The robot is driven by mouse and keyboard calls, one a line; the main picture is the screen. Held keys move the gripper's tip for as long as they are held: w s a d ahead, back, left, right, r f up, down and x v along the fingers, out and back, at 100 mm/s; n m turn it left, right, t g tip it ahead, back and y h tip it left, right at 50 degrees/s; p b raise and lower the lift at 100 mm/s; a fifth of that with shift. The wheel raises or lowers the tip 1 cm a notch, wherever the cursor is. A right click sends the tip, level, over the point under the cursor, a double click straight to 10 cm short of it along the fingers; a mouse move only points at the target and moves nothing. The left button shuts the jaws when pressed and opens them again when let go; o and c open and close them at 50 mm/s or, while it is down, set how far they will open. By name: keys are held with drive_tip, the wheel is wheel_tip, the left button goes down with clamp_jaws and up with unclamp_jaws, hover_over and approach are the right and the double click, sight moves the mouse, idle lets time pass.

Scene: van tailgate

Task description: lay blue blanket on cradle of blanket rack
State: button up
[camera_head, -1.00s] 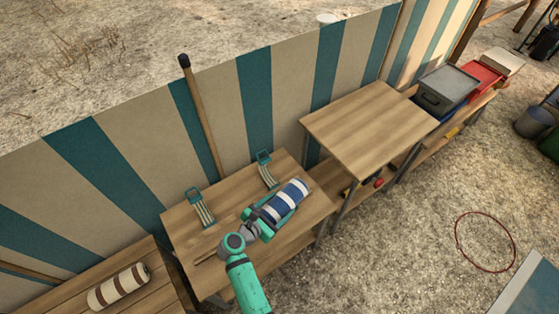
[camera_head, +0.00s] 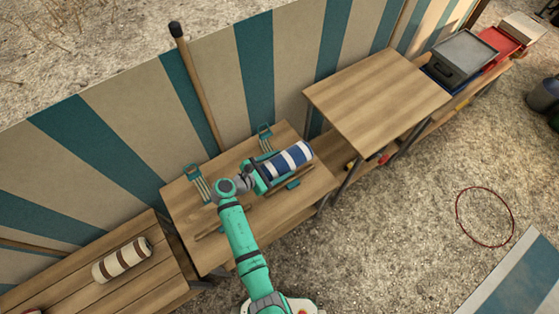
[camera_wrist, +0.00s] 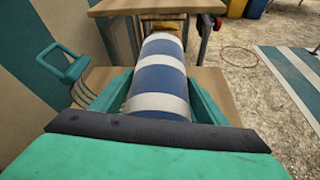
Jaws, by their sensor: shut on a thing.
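The blue blanket (camera_head: 291,161) is a roll with white bands, held lengthwise in my gripper (camera_head: 281,167). In the wrist view the blanket (camera_wrist: 161,75) lies between the two teal fingers, pointing away from me. It hangs over the right part of a wooden table, close to the back bracket; I cannot tell whether it touches anything below. On this table, what looks like the blanket rack has a teal bracket with pale straps at back left (camera_head: 198,184) and another at back right (camera_head: 266,140). A teal piece (camera_head: 292,184) shows at the front right. My gripper partly hides the middle.
A brown-and-cream roll (camera_head: 122,260) lies on the bench at left. A higher wooden table (camera_head: 375,98) stands at right, with a grey bin (camera_head: 463,60) beyond it. A pole (camera_head: 197,85) leans on the striped fence behind. A red hoop (camera_head: 485,217) lies on open ground.

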drive_tip(key=shift+f, duration=2.55)
drive_tip(key=o, duration=1.4)
drive_tip(key=shift+s, duration=0.1)
drive_tip(key=v, duration=1)
drive_tip(key=shift+s+a+r, duration=0.15)
drive_tip(key=shift+a+r, duration=0.05)
drive_tip(key=shift+a, duration=0.1)
